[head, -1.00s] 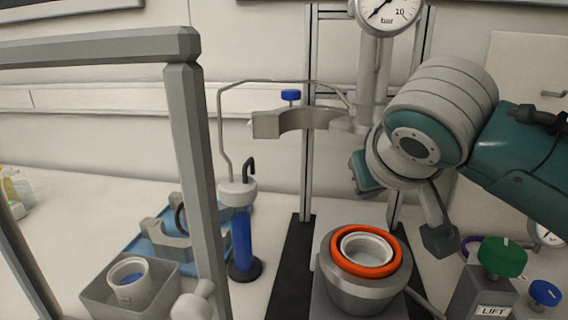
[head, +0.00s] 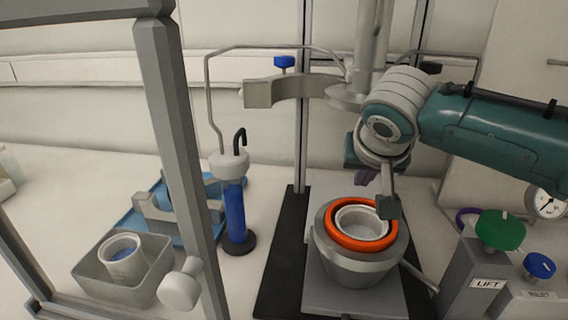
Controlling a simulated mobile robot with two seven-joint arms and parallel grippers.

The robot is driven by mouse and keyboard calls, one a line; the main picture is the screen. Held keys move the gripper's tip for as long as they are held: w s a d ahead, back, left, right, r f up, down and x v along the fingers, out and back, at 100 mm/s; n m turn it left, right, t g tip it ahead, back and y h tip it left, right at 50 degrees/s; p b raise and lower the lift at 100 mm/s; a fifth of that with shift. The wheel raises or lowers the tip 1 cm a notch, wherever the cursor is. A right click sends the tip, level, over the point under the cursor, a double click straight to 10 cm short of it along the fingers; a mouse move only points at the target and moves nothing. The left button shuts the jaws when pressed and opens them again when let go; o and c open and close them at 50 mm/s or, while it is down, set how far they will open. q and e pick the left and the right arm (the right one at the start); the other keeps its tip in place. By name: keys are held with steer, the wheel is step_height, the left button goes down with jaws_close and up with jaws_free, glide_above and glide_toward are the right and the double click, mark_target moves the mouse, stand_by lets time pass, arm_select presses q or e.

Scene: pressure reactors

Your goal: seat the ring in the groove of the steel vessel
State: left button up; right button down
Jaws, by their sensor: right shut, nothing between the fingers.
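The orange-red ring (head: 338,236) lies on top of the steel vessel (head: 358,268), around the pale inner cup (head: 362,221). It looks nearly level with the rim. I cannot tell whether it is fully down in the groove, and the groove itself is hidden. My right gripper (head: 388,208) is shut and empty, with its dark tip over the right back part of the ring. That tip hides a short stretch of the ring, and I cannot tell whether it touches. My left gripper is out of view.
A clamp arm (head: 291,91) and a column stand behind the vessel. A blue cylinder (head: 237,212) stands to its left. A grey frame post (head: 178,150) and a bin with a white cup (head: 121,268) are further left. Green LIFT (head: 500,230) and blue (head: 539,265) knobs stand on the right.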

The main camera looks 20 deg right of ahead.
mark_target(364, 202)
steer(key=shift+s+a+r+p, duration=0.2)
steer(key=shift+s+a, duration=0.15)
steer(key=shift+s, duration=0.2)
steer(key=shift+s+a+r+p, duration=0.1)
steer(key=shift+s+a+p, duration=0.15)
steer(key=shift+s, duration=0.25)
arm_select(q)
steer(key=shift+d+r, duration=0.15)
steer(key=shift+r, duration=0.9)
arm_select(e)
steer(key=shift+s+a+f, duration=0.2)
steer(key=shift+s+a, duration=0.15)
steer(key=shift+s, duration=0.1)
steer(key=s+p, duration=0.1)
steer(key=a+p, duration=0.1)
steer(key=shift+s+r+p, duration=0.2)
steer(key=shift+s+p, duration=0.2)
steer(key=shift+s+a+f, duration=0.1)
steer(key=shift+s+f, duration=0.05)
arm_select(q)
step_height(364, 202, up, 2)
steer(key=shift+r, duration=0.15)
